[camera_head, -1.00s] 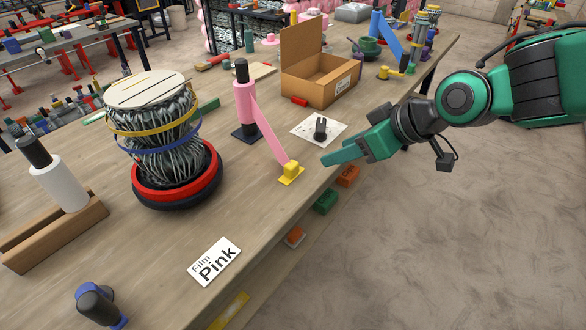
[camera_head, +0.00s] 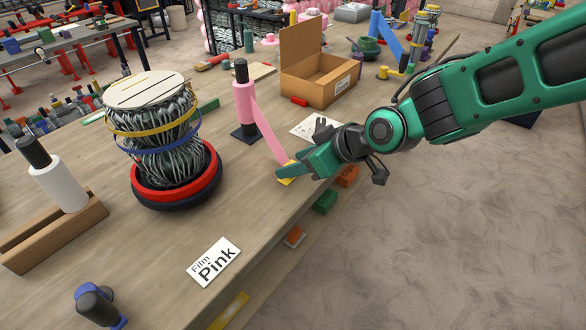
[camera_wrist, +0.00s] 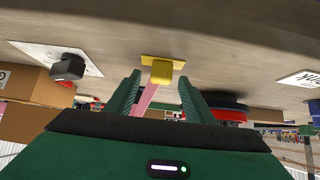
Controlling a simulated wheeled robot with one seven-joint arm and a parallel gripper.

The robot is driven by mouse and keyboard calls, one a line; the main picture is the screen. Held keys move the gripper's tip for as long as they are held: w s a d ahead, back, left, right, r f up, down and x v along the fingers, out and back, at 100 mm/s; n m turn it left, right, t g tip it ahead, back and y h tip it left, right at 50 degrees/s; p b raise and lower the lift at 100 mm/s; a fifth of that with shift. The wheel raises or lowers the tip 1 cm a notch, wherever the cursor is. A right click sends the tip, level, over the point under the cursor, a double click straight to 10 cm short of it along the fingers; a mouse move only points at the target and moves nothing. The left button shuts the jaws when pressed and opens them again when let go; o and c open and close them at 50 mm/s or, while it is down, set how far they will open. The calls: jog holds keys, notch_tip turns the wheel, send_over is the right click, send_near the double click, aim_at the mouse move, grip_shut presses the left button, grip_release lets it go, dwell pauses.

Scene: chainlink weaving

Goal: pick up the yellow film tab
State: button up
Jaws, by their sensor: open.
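The yellow film tab (camera_wrist: 162,71) sits on a yellow plate on the bench, at the end of the pink film strip (camera_head: 268,139) that slopes down from a pink roll (camera_head: 243,104). In the wrist view it lies ahead of the fingertips, between the two jaws and slightly to the right of centre-left. My gripper (camera_wrist: 158,80) is open and empty, with the pink strip showing between its fingers. In the head view my gripper (camera_head: 283,172) is at the tab and hides most of it; only yellow edges show. I cannot tell whether a finger touches it.
A wire bundle (camera_head: 160,130) in a red and black ring stands left. An open cardboard box (camera_head: 310,90) and a white card (camera_head: 305,126) with a dark object lie behind my gripper. A "Film Pink" sign (camera_head: 215,262) lies near the front edge. Bench between sign and ring is clear.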

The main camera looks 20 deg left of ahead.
jog(key=shift+x, duration=1.1)
jog(key=c, duration=1.1)
jog(key=shift+r, duration=0.15)
